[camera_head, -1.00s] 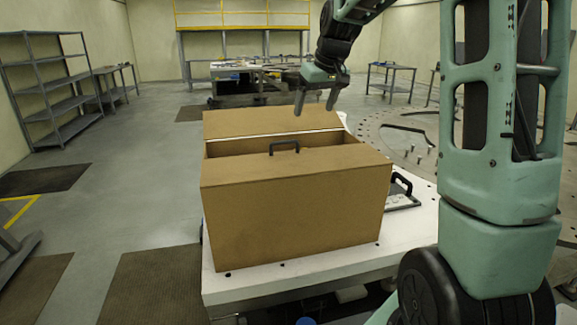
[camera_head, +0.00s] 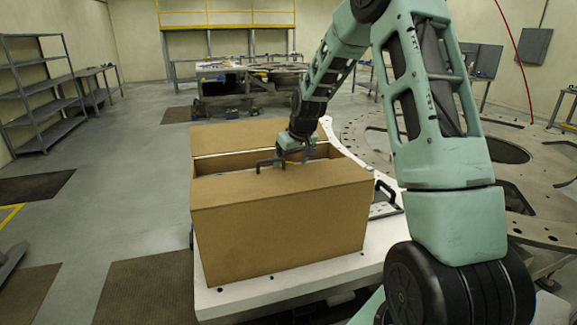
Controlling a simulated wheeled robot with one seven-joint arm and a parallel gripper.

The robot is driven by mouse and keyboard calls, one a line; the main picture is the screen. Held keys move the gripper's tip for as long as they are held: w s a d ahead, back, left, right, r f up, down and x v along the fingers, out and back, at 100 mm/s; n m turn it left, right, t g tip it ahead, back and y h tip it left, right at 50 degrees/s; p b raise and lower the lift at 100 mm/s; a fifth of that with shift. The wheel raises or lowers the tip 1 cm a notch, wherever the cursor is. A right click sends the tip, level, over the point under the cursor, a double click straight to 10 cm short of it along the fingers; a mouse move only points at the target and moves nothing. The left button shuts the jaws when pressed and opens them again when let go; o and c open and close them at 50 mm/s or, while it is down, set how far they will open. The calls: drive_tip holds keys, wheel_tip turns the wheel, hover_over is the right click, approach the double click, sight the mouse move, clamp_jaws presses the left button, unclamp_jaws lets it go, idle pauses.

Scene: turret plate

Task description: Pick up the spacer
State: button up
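I cannot make out a thing that is clearly the spacer.
The white platform (camera_head: 235,298) carries the box. A flat plate with a black handle (camera_head: 385,190) lies right of the box. A large round metal plate with holes (camera_head: 500,150) lies further right. A grey shelf (camera_head: 40,90) stands at the left; the floor between is mostly clear.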

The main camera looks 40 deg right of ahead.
drive_tip(key=shift+x, duration=1.05)
drive_tip(key=c, duration=1.1)
